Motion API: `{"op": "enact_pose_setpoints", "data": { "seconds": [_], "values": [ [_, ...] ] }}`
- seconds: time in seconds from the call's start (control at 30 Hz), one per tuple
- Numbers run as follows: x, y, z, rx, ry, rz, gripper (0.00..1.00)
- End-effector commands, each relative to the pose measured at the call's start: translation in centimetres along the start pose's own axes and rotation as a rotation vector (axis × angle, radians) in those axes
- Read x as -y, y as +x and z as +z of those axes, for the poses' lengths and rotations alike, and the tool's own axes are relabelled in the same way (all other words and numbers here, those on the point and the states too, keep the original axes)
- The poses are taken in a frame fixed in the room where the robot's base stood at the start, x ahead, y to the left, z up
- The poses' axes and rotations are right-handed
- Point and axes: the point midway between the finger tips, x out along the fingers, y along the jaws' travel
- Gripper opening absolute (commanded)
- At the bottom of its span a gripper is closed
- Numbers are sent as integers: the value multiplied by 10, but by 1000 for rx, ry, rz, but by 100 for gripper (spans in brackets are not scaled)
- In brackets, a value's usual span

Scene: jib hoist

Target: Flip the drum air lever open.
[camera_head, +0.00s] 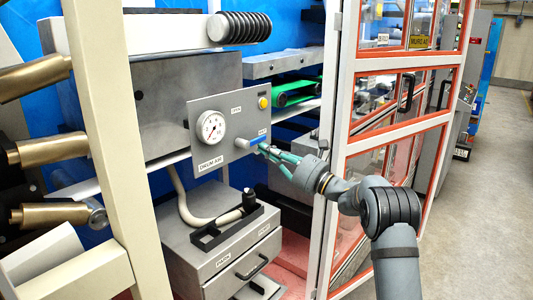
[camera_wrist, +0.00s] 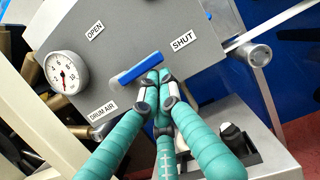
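The drum air panel (camera_head: 228,125) is a grey plate with a round gauge, and OPEN, SHUT and DRUM AIR labels. Its blue lever (camera_wrist: 138,69) points toward the SHUT label (camera_wrist: 183,41); it also shows in the head view (camera_head: 257,140). The OPEN label (camera_wrist: 95,31) is at the panel's upper left in the wrist view. My gripper (camera_wrist: 158,78) has teal fingers drawn together at the tips, just below the lever's SHUT-side end. In the head view my gripper (camera_head: 264,149) comes from the right. Whether the tips touch the lever cannot be told. I see nothing between them.
The pressure gauge (camera_wrist: 67,72) is left of the lever. A yellow button (camera_head: 264,102) is at the panel's upper right. Below stand a grey drawer cabinet (camera_head: 224,262) and a black bracket with a hose. An orange-edged glazed door frame (camera_head: 390,135) stands close to my arm.

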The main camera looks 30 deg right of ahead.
Motion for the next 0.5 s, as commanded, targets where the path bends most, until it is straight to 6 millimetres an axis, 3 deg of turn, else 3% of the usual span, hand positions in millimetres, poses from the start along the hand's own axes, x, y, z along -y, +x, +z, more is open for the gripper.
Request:
{"op": "enact_pose_setpoints", "data": {
  "seconds": [0.5],
  "values": [
    [7,3,13,5,-232,56,0]
  ]
}}
